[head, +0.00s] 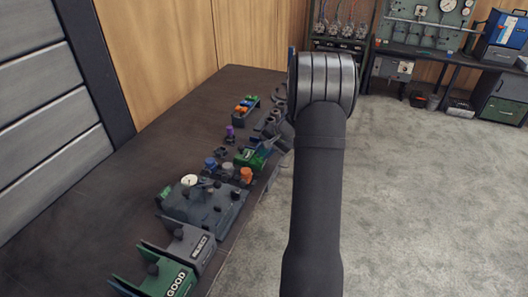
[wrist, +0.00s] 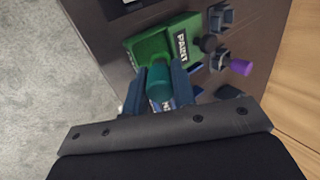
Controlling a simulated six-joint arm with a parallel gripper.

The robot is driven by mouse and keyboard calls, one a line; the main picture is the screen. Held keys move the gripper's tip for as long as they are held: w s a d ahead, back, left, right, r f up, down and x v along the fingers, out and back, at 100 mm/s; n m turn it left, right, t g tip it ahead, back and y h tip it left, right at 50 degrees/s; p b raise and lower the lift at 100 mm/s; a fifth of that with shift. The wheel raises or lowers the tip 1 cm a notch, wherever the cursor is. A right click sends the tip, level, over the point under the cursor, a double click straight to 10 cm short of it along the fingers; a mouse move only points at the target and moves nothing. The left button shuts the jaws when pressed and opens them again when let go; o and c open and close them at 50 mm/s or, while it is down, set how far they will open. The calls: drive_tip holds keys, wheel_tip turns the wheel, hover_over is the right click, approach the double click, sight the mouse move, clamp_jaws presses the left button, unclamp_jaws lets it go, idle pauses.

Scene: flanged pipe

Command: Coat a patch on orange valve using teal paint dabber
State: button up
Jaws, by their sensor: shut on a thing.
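My gripper (wrist: 158,88) is shut on the teal paint dabber (wrist: 159,80), with one finger on each side of its handle. The dabber's far end is against or just over the green paint holder (wrist: 150,46), marked PAINT; I cannot tell whether it touches. The green holder also shows in the head view (head: 248,158), beside the dark gripper parts. The orange valve (head: 246,175) shows as an orange knob just in front of the green holder in the head view. I cannot make it out in the wrist view.
Blue (head: 210,163) and grey (head: 228,168) knobs stand near the orange one. A purple-topped piece (head: 230,132) stands behind. A grey block with a white dial (head: 189,181) and GOOD (head: 172,280) and REJECT (head: 197,247) bins are nearer. The bench's left side (head: 110,205) is clear.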

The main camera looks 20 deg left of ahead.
drive_tip(key=shift+r, duration=3.4)
drive_tip(key=s+d+f, duration=0.3)
drive_tip(key=d+f, duration=0.3)
drive_tip(key=d, duration=0.4)
drive_tip(key=s+d+f, duration=0.2)
drive_tip(key=d+f, duration=0.4)
drive_tip(key=d, duration=0.3)
drive_tip(key=s+d+f, duration=0.3)
drive_tip(key=d+f, duration=0.3)
drive_tip(key=d, duration=0.4)
drive_tip(key=s+a+r, duration=0.2)
drive_tip(key=a+r, duration=2.5)
drive_tip(key=shift+f, duration=2.45)
